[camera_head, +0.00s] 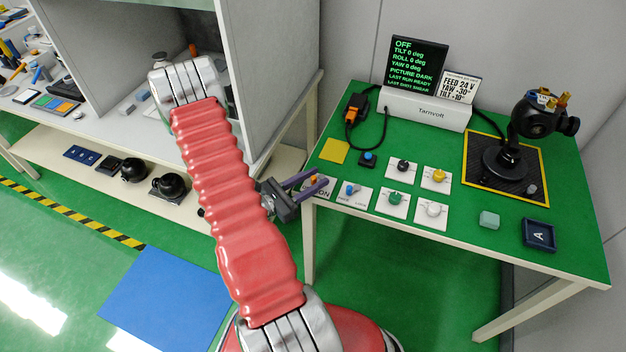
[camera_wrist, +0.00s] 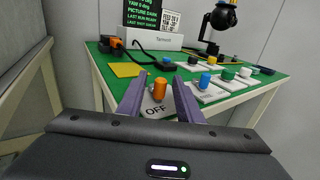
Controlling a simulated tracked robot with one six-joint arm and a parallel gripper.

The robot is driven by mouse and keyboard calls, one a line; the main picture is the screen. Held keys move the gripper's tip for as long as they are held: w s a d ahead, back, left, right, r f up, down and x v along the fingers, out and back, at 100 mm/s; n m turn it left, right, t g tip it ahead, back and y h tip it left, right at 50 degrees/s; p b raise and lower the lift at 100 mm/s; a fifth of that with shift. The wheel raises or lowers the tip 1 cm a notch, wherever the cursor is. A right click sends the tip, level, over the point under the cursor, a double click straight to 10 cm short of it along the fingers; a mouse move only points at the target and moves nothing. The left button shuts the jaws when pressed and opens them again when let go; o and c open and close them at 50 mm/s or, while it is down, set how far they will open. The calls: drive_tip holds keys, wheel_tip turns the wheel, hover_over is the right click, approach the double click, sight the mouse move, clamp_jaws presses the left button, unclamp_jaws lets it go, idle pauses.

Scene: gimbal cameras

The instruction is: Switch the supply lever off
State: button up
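The supply lever (camera_wrist: 159,89) is a small orange handle on a white plate (camera_wrist: 157,110). In the wrist view the word OFF shows on the plate's near side. In the head view the lever (camera_head: 314,180) is partly hidden by my gripper, and ON shows on the plate's right part. My gripper (camera_head: 320,177) is at the table's left front corner, with its purple fingers apart. In the wrist view the fingers (camera_wrist: 159,78) stand on either side of the lever, with gaps visible. The display (camera_head: 416,66) reads OFF at its top and PICTURE DARK lower down.
A blue lever (camera_head: 350,189) on another plate stands close to the right. Several knobs, including a yellow one (camera_head: 439,175), lie beyond it. A black gimbal camera (camera_head: 533,118) stands on a dark mat at the back right. A grey cabinet wall (camera_head: 275,80) rises left of the table.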

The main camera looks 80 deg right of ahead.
drive_tip(key=shift+c, duration=0.3)
clamp_jaws()
drive_tip(key=shift+g, duration=0.3)
drive_tip(key=shift+w+d+m+g+y, duration=0.15)
drive_tip(key=shift+w+m+g+y, duration=0.1)
drive_tip(key=shift+m+g+y, duration=0.75)
drive_tip(key=shift+o, duration=0.3)
unclamp_jaws()
